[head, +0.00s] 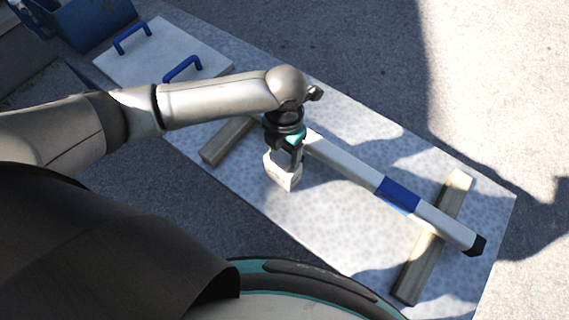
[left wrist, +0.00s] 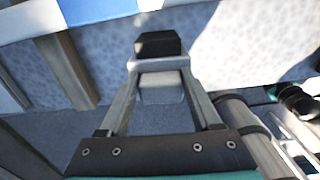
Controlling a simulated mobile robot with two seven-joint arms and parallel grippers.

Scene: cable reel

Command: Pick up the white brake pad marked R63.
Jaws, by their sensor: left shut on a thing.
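The white brake pad (head: 283,174) is a small pale block at the tip of my left gripper (head: 287,158) in the head view. That gripper points down and is shut on the pad, over the speckled grey sheet (head: 330,226). In the left wrist view, the fingers of my left gripper (left wrist: 161,78) close in on a small pale and dark block. No marking such as R63 can be read on the pad. I cannot tell how high it is above the sheet. My right gripper is not in view.
A long white bar with a blue band (head: 350,175) lies across wooden battens (head: 418,262) just right of the gripper. A white board with blue handles (head: 158,62) lies at the upper left, near a blue crate (head: 92,28). The sheet's front part is clear.

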